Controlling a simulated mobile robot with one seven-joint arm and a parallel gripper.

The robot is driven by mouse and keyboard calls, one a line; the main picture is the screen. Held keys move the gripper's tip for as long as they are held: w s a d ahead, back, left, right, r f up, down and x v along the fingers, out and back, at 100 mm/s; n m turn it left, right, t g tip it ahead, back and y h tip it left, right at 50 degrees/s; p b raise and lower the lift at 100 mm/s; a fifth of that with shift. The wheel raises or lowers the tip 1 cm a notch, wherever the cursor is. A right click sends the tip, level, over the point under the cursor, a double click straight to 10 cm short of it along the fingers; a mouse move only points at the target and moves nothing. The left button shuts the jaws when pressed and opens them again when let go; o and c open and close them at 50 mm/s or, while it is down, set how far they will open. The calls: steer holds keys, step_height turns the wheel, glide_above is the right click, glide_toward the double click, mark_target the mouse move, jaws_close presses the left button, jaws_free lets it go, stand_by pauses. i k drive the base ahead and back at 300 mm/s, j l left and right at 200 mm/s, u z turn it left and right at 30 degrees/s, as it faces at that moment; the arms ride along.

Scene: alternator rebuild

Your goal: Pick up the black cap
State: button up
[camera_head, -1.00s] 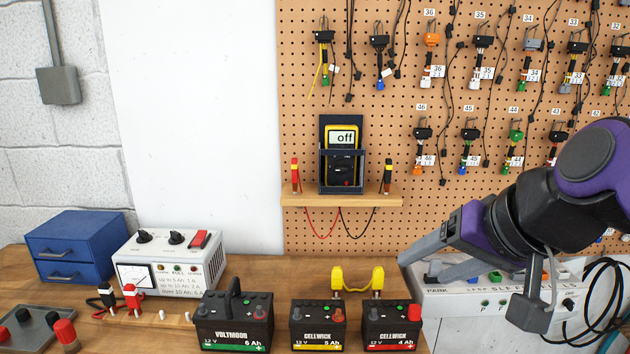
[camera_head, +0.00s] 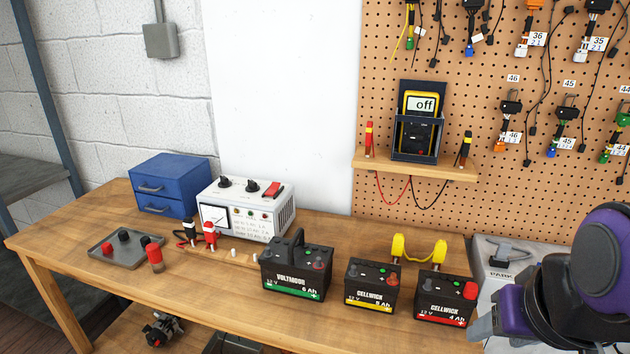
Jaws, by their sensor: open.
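Two small black caps show on a grey tray (camera_head: 104,258) at the left of the workbench: one black cap (camera_head: 124,236) toward the back, another black cap (camera_head: 145,241) at its right edge. A red cap (camera_head: 107,248) sits on the same tray. A taller red cap (camera_head: 155,256) stands by the tray's front right edge. My gripper (camera_head: 484,325) is at the bottom right, partly cut off by the frame, near the rightmost battery and far from the tray. It is open, and I see nothing held in it.
A black battery (camera_head: 297,268) and two smaller batteries (camera_head: 371,286) (camera_head: 444,298) stand along the front of the bench. A white power supply (camera_head: 246,208) and blue drawer box (camera_head: 169,186) stand behind. The bench's left end (camera_head: 60,235) is clear. A shelf (camera_head: 415,164) holds a multimeter.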

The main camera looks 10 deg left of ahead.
mark_target(144, 242)
steer(key=k+j+u, duration=0.1)
steer(key=u, duration=0.35)
steer(key=k+j+u, duration=0.1)
steer(key=j+u, duration=0.2)
steer(key=u, duration=0.15)
steer(key=l+u, duration=0.35)
steer(key=u, duration=0.15)
steer(key=k+l+u, duration=0.1)
steer(key=l+u, duration=0.25)
steer(key=u, duration=0.15)
steer(key=i+j+z, duration=0.15)
steer(key=j, duration=0.25)
steer(key=i+j+z, duration=0.2)
steer(key=j, duration=0.2)
steer(key=j+z, duration=0.15)
steer(key=j, duration=0.25)
steer(key=i+j+z, duration=0.2)
steer(key=j, duration=0.15)
steer(key=j+z, duration=0.25)
steer(key=j, duration=0.15)
steer(key=i+j+z, duration=0.2)
steer(key=j, duration=0.15)
steer(key=i+j+z, duration=0.25)
steer(key=j+z, duration=0.2)
steer(key=j, duration=0.25)
steer(key=i+j+z, duration=0.2)
steer(key=j, duration=0.25)
steer(key=k, duration=0.05)
